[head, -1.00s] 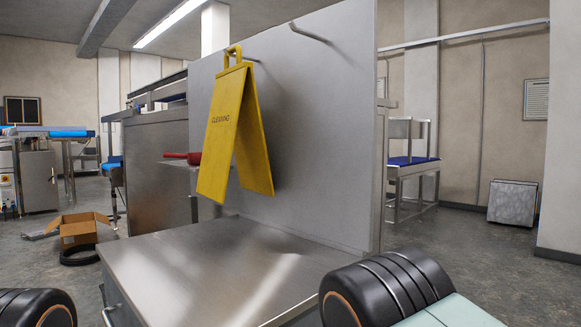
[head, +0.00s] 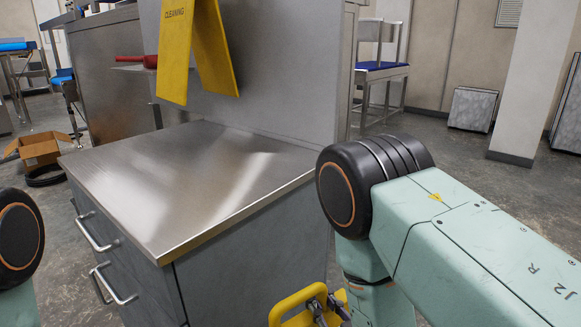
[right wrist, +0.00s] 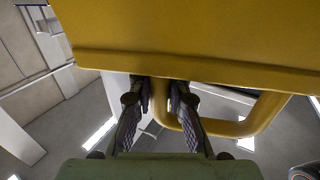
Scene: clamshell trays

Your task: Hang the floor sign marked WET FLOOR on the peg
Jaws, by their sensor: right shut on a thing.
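A yellow floor sign marked CLEANING (head: 187,45) hangs against the upright steel panel, its top cut off by the picture. My right gripper (head: 323,306) is low at the front right of the steel cabinet, shut on the handle of another yellow folding sign (head: 292,303). Only a small piece of this sign shows in the head view. In the right wrist view its yellow body (right wrist: 190,45) and looped handle (right wrist: 262,112) are close to the fingers (right wrist: 160,100). Its lettering is hidden. No peg is in view now. My left gripper is out of view.
The steel cabinet's top (head: 190,175) is bare, with drawer handles on its front. The upright panel (head: 285,70) rises at its back. A red-handled object (head: 150,61) is beside the hanging sign. A cardboard box (head: 38,150) is on the floor at left.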

